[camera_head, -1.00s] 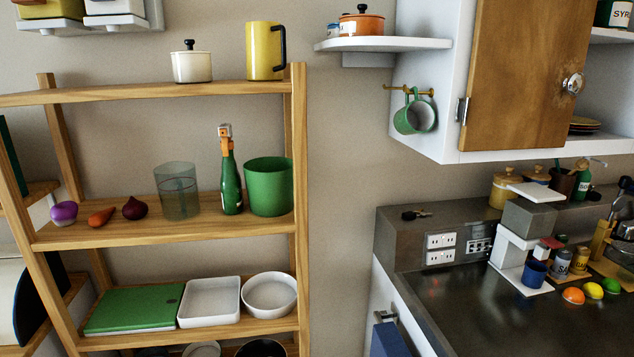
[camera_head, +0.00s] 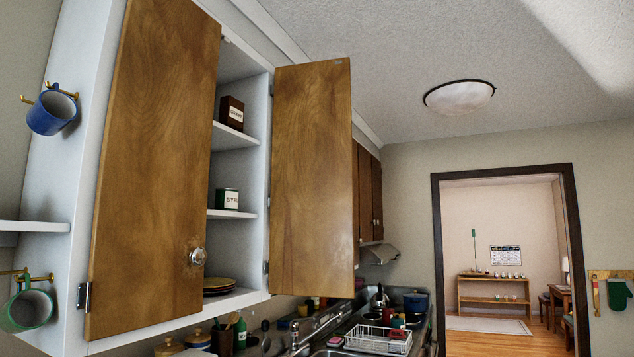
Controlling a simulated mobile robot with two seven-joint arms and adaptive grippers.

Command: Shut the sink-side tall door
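The wall cabinet (camera_head: 262,200) has two tall brown wooden doors. The right-hand tall door (camera_head: 312,180), on the side toward the sink (camera_head: 335,352), stands wide open. Its hinges show at its left edge on the cabinet's right side, and no knob shows on the face in view. The left tall door (camera_head: 155,170) covers the left part of the cabinet and has a round knob (camera_head: 197,257) low on its right. I cannot tell whether it is fully closed. Neither of my grippers is in view.
Mugs hang at the left. A dish rack (camera_head: 378,339) and faucet (camera_head: 318,326) are below. A doorway (camera_head: 505,255) opens at the right.

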